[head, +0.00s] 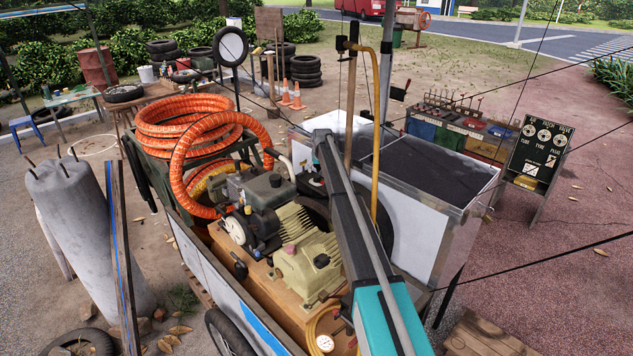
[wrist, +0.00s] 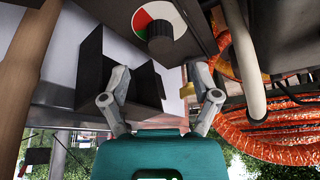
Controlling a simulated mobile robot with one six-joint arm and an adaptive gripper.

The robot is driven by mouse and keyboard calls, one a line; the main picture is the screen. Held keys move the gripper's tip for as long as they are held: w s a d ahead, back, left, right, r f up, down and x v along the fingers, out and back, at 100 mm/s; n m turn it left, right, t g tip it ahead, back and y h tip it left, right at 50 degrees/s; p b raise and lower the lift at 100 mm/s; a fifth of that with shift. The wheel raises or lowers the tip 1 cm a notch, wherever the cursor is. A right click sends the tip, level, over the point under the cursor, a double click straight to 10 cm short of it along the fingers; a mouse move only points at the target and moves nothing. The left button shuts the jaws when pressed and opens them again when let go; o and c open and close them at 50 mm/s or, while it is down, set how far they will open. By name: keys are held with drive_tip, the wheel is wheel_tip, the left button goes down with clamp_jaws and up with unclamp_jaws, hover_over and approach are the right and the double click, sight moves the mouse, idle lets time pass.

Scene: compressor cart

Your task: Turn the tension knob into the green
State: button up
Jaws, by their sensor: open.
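The tension knob (wrist: 160,38) is a dark round knob at the top of the wrist view. It sits against a round dial with red, white and green areas, which it partly covers. I see no clear pointer mark on the knob, so I cannot tell its setting. My gripper (wrist: 160,76) is open and empty, its two grey fingers spread apart. The knob lies beyond the fingertips, roughly in line with the gap between them and not touched. In the head view I cannot make out the knob or my gripper; my arm covers part of the cart there.
A dark angled bracket (wrist: 122,75) stands close by the left finger in the wrist view. A pale bent pipe (wrist: 244,60) and orange hose (wrist: 270,130) lie on the right. In the head view, the compressor (head: 305,258) and coiled orange hose (head: 190,125) fill the cart.

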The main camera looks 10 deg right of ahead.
sight(317, 176)
drive_tip(key=shift+b+x, duration=2.1)
drive_tip(key=shift+x, duration=0.5)
clamp_jaws()
